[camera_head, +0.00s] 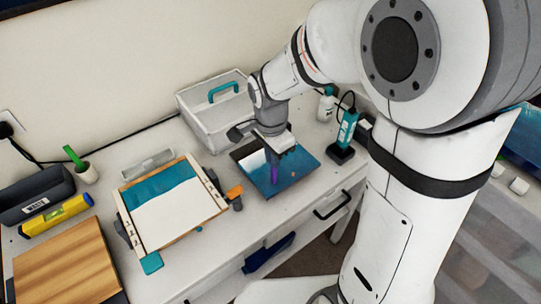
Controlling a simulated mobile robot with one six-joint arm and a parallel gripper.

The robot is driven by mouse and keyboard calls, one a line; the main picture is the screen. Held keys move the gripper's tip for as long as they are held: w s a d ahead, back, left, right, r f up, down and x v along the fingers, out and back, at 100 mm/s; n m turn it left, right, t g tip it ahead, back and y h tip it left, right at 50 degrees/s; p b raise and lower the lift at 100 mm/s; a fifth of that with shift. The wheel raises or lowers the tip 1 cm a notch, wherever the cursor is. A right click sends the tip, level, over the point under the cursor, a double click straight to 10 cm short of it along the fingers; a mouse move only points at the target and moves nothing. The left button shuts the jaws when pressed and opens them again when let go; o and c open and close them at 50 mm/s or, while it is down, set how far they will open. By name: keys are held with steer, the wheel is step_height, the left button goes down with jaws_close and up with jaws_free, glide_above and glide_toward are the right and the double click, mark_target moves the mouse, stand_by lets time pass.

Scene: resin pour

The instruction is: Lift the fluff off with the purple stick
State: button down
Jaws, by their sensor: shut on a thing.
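My gripper (277,150) points down over the blue glossy panel (306,163) on the desk. It is shut on the purple stick (274,173), which hangs roughly upright with its lower end at or just above the blue surface; I cannot tell if it touches. A tiny pale orange speck (293,174) shows on the panel to the right of the stick. It may be the fluff, but it is too small to be sure. My gripper and wrist hide part of the panel's back edge.
A white caddy (213,131) with a teal handle stands behind. A teal lamp (347,128) and white bottle (326,105) stand right of the panel. A clamped board (176,213) lies left. A yellow level (56,215), waste bin (33,194) and wooden board (68,265) are farther left.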

steer(key=shift+r+p, duration=2.05)
steer(key=shift+r, duration=0.95)
